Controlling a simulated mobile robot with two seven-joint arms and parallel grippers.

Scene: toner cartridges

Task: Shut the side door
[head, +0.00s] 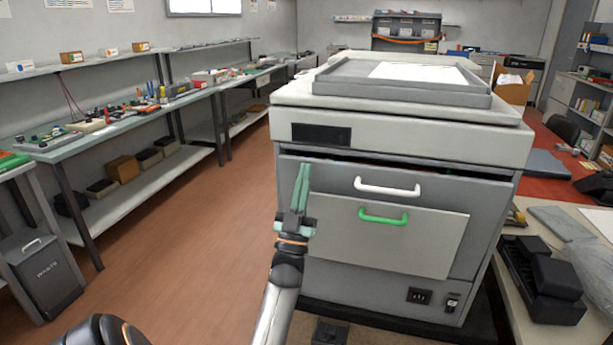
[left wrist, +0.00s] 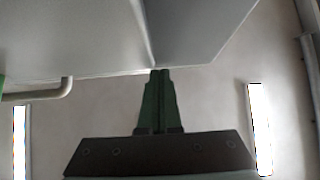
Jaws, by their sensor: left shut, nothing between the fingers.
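The grey printer (head: 400,122) stands in front of me. Its facing side has a dark grey door panel (head: 325,180) with a white handle (head: 387,186); a dark gap with a little red shows along its top edge. A lighter panel (head: 430,240) with a green handle (head: 383,216) sits lower. I cannot tell for sure which is the side door. My left gripper (head: 304,170) is shut and empty, pointing up by the panel's left edge. In the left wrist view its fingers (left wrist: 160,75) reach a grey panel corner (left wrist: 185,35); contact is unclear. My right gripper is out of view.
A long workbench (head: 135,115) with parts and tools runs along the left wall. A waste bin (head: 40,272) stands at lower left. Open brown floor (head: 190,240) lies left of the printer. A table with a black cartridge-like unit (head: 541,280) is at right.

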